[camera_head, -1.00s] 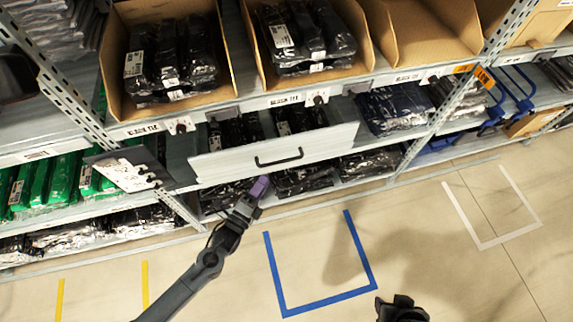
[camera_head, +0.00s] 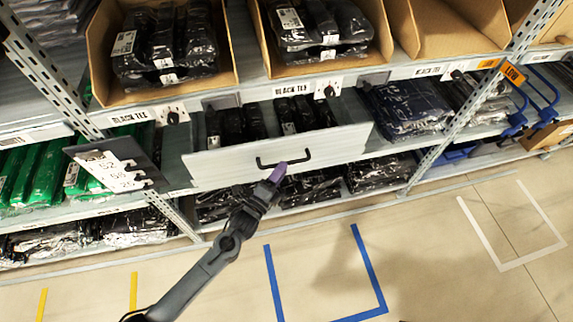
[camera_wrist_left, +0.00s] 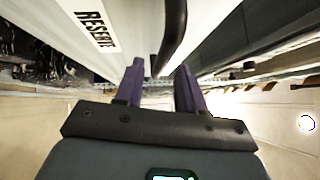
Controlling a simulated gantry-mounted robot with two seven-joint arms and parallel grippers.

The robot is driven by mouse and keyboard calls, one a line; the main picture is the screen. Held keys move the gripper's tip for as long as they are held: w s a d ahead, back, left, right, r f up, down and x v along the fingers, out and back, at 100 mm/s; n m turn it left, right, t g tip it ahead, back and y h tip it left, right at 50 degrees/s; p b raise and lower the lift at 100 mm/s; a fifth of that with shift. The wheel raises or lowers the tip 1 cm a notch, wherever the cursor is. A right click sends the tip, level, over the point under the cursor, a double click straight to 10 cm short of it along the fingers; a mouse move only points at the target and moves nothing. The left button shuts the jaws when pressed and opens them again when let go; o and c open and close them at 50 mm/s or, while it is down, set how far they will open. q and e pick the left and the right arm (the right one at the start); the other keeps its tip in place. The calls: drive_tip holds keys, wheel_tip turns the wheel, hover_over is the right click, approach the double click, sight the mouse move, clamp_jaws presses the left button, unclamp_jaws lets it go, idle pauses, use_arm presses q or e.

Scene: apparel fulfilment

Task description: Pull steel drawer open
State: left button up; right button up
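The steel drawer (camera_head: 225,163) is a pale grey front panel in the shelf rack, with black packaged garments showing behind its top edge. Its black bar handle (camera_head: 298,160) is on the front, and it also shows as a dark curved bar in the left wrist view (camera_wrist_left: 174,38). My left gripper (camera_head: 278,172) is at the left part of the handle in the head view. In the left wrist view its purple fingers (camera_wrist_left: 160,74) are apart, with the handle just ahead of the gap between them. I cannot tell whether they touch it. My right gripper is out of view.
Cardboard bins (camera_head: 172,93) of black packages stand on the shelf above. A tilted label card (camera_head: 117,166) juts out left of the drawer. A perforated upright (camera_head: 478,105) stands to the right. The floor (camera_head: 430,235) in front is clear, with blue tape (camera_head: 271,282).

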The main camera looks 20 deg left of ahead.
use_arm(q)
drive_tip(key=shift+b+x, duration=0.45)
drive_tip(key=shift+x, duration=1.5)
clamp_jaws()
